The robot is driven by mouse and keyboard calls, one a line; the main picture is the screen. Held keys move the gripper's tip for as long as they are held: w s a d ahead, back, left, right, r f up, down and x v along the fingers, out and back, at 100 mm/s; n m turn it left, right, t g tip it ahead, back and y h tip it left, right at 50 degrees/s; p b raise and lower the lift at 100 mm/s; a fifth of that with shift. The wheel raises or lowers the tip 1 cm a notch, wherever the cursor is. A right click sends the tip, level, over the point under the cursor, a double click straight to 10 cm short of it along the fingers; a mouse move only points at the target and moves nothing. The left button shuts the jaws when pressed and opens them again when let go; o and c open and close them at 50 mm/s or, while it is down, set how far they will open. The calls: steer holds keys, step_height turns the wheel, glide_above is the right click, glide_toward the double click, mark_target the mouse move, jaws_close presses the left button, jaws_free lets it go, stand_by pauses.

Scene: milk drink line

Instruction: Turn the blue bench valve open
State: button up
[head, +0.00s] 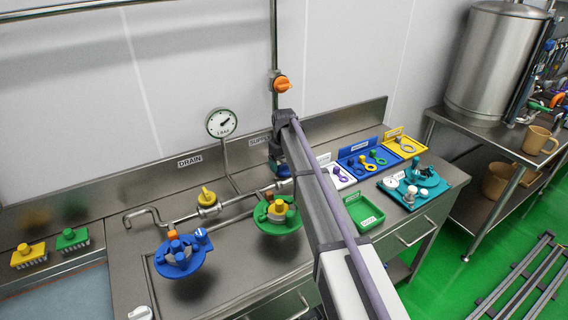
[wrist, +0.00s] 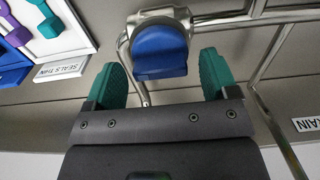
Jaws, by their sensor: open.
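The blue bench valve shows in the wrist view as a blue handle (wrist: 160,52) on a silver valve body that joins a metal pipe. My gripper (wrist: 164,72) is open, with one green fingertip on each side of the blue handle and a visible gap on both sides. I see no clear contact. In the head view my gripper (head: 277,166) is at the bench pipe below the wall pipe, and my arm hides most of the valve there.
A yellow valve (head: 207,197) sits on the same pipe to the left, near a round gauge (head: 221,123). A blue-handled fixture (head: 180,254) and a green one (head: 277,216) stand in front. Trays of seals (head: 366,161) and a teal tray (head: 428,196) lie to the right.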

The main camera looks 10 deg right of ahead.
mark_target(284, 164)
step_height(284, 164, up, 11)
steer(key=p, duration=1)
steer(key=shift+p, duration=0.4)
steer(key=shift+f, duration=0.1)
steer(key=s+f+m+b, duration=0.2)
steer(key=s, duration=1.6)
steer(key=s+f+m+b, duration=0.2)
steer(key=s, duration=1.7)
steer(key=shift+f, duration=0.15)
